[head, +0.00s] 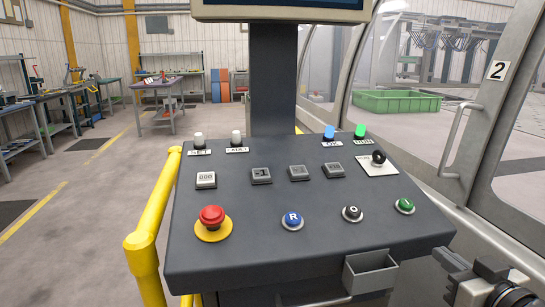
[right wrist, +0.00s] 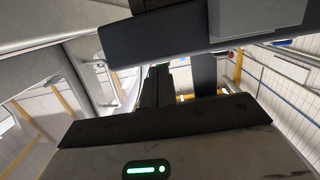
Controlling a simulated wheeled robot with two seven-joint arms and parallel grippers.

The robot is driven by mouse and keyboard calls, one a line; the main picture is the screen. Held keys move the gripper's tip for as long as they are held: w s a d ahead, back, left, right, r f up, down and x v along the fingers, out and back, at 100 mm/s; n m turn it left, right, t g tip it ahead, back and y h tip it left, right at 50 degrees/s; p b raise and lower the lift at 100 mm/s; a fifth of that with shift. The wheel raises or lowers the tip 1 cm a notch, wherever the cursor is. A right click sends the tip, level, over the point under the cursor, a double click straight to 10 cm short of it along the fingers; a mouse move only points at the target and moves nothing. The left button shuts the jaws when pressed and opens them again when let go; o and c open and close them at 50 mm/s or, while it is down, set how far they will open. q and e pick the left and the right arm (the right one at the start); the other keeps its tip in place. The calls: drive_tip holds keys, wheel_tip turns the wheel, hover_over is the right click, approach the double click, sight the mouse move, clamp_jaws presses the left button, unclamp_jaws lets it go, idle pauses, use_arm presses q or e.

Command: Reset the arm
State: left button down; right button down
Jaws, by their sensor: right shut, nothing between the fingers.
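The control panel (head: 250,250) fills the middle of the head view. On its top are a red emergency button on a yellow base (head: 211,217), a blue button marked R (head: 292,219), a black button (head: 352,213) and a green button (head: 405,205). My right gripper (head: 472,266) is at the lower right, beside the panel's right front corner and apart from the buttons. It is shut and empty, and partly cut off by the picture edge. In the right wrist view its dark fingers (right wrist: 158,85) are together. My left gripper is not in view.
A yellow rail (head: 150,230) runs along the panel's left side. A small grey box (head: 370,272) hangs on the panel's front edge. A monitor post (head: 272,80) rises behind. The machine door with a handle (head: 462,135) is at right. Open floor lies left.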

drive_tip(key=s+a+f+g, duration=0.2)
drive_tip(key=s+a+f, duration=0.15)
drive_tip(key=f, duration=0.55)
drive_tip(key=s+a+f+g, duration=0.2)
drive_tip(key=s+a+f, duration=0.15)
drive_tip(key=f, duration=0.65)
drive_tip(key=s+a+f+n+g+y, duration=0.1)
drive_tip(key=s+a+f, duration=0.2)
drive_tip(key=a, duration=0.3)
drive_tip(key=s+a+f+g, duration=0.1)
drive_tip(key=s+a+f, duration=0.3)
drive_tip(key=a+f, duration=0.2)
drive_tip(key=shift+s+a+n+y, duration=0.25)
drive_tip(key=shift+a+n+y, duration=0.05)
drive_tip(key=shift+n+y, duration=0.1)
